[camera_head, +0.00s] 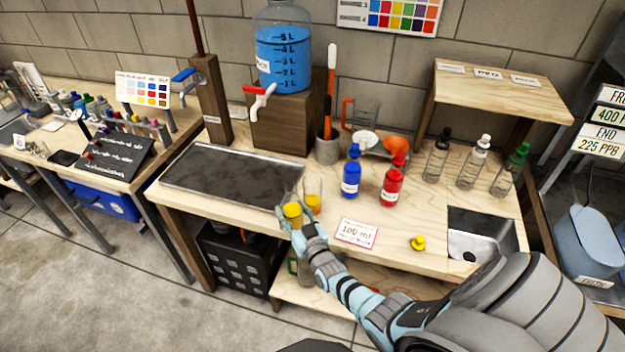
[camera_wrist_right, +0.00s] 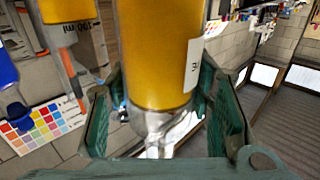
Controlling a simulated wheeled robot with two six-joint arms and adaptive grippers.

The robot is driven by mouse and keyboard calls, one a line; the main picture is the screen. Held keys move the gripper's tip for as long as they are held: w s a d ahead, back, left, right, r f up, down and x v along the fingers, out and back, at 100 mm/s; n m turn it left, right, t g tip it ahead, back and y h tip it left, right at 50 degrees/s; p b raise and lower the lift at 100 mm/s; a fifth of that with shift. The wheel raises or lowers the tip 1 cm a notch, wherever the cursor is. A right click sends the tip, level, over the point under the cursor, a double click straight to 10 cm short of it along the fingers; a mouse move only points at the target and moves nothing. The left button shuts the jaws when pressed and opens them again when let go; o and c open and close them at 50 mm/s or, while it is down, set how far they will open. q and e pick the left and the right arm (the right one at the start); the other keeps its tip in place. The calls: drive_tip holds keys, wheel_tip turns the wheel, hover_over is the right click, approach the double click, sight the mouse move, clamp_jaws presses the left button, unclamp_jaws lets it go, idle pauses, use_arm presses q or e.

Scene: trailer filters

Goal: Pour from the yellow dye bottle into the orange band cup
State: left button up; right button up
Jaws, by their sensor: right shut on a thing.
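My right gripper (camera_head: 297,226) is shut on a clear bottle of yellow dye (camera_head: 292,212) near the front edge of the bench. In the right wrist view the bottle (camera_wrist_right: 155,55) fills the space between the fingers (camera_wrist_right: 160,115); it has a white label and a clear, narrower end. A clear cup with yellow liquid (camera_head: 313,202) stands close beside the bottle, by the tray's right end. A loose yellow cap (camera_head: 418,243) lies on the bench to the right. My left gripper is not in view.
A dark tray (camera_head: 225,178) lies at left. A blue bottle (camera_head: 351,172) and a red bottle (camera_head: 393,182) stand behind a 100 ml card (camera_head: 355,233). A blue water tank (camera_head: 284,58) stands at the back, a small sink (camera_head: 482,243) at right.

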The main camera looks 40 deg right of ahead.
sight(298, 207)
drive_tip(key=shift+r+m+g+p, duration=0.3)
drive_tip(key=shift+r+m+p, duration=0.15)
drive_tip(key=shift+p, duration=0.3)
drive_tip(key=shift+m+p, duration=0.35)
drive_tip(key=shift+p, duration=0.05)
drive_tip(key=shift+d+f+m+g+y+p, duration=0.1)
drive_tip(key=shift+d+m+g+y+p, duration=0.05)
drive_tip(key=shift+m+g+y+p, duration=0.55)
drive_tip(key=shift+d+f+m, duration=0.1)
drive_tip(key=shift+f+m, duration=0.05)
drive_tip(key=shift+m, duration=0.45)
drive_tip(key=shift+d+r+m+g+b, duration=0.15)
drive_tip(key=shift+r+m+g+b, duration=0.2)
drive_tip(key=shift+b, duration=0.6)
drive_tip(key=shift+w+d+f+b, duration=0.1)
drive_tip(key=shift+b, duration=0.35)
drive_tip(key=shift+r+m+y+b, duration=0.25)
drive_tip(key=shift+y+b, duration=0.15)
drive_tip(key=shift+b, duration=0.35)
drive_tip(key=shift+a+r+m+g+p, duration=0.25)
drive_tip(key=shift+r+m+g+p, duration=0.2)
drive_tip(key=shift+r, duration=0.45)
drive_tip(key=shift+s+a+f+m+y+b, duration=0.1)
drive_tip(key=shift+s+f+m+y+b, duration=0.1)
drive_tip(key=shift+m+y+b, duration=0.25)
drive_tip(key=shift+w+a, duration=0.2)
drive_tip(key=shift+s, duration=0.1)
